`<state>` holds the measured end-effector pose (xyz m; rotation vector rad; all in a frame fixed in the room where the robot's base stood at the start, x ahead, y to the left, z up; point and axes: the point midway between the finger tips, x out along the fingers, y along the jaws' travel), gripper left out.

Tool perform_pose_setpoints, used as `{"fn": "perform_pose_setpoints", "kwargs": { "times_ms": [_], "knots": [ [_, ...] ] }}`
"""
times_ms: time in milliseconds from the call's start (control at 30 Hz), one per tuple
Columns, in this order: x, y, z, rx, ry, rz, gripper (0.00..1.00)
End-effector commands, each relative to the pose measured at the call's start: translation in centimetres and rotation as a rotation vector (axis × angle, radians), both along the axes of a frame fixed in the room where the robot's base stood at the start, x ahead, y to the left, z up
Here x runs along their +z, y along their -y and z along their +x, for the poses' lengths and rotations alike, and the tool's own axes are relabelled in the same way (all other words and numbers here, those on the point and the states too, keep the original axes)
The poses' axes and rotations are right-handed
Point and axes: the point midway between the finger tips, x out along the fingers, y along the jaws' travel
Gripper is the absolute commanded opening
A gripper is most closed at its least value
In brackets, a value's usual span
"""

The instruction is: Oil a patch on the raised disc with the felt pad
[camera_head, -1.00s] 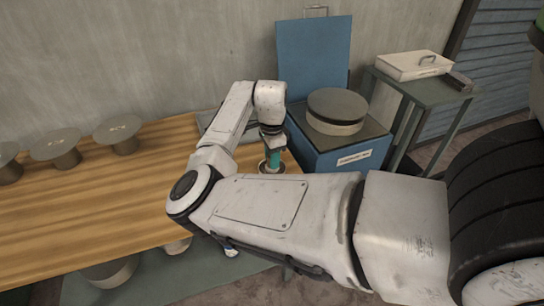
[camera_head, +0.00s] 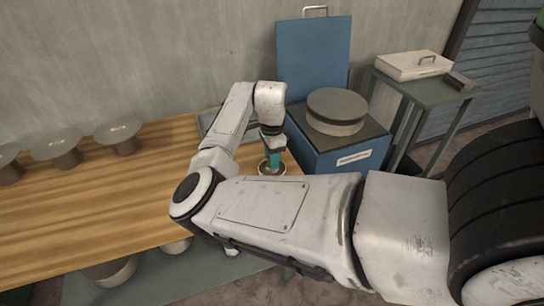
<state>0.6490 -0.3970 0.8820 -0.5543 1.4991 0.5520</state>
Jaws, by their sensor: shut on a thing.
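My gripper (camera_head: 271,145) points down at the right end of the wooden table, shut on a small teal-green thing (camera_head: 272,159) that looks like the felt pad's handle. Its lower end is in or just over a small round dish (camera_head: 263,167) with a pale rim; I cannot tell whether it touches. The pad face is hidden. The raised disc (camera_head: 337,104), dark-topped and round with a paler side, sits on the blue cabinet (camera_head: 345,157) to the right of my gripper, apart from it.
A wooden table (camera_head: 90,200) carries several grey flanged spools (camera_head: 118,134) at the left. A grey tray (camera_head: 206,121) lies behind my arm. A blue panel (camera_head: 313,55) stands behind the disc. A side table (camera_head: 425,92) with a white case (camera_head: 412,65) is at the right.

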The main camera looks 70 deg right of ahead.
Motion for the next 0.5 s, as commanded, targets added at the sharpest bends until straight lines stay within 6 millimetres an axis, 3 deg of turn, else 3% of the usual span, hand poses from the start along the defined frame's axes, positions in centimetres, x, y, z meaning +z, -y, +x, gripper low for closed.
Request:
{"fn": "perform_pose_setpoints", "kwargs": {
  "times_ms": [500],
  "knots": [
    [0.14, -0.08, -0.12, -0.001, -0.001, 0.004, 0.08]
  ]
}}
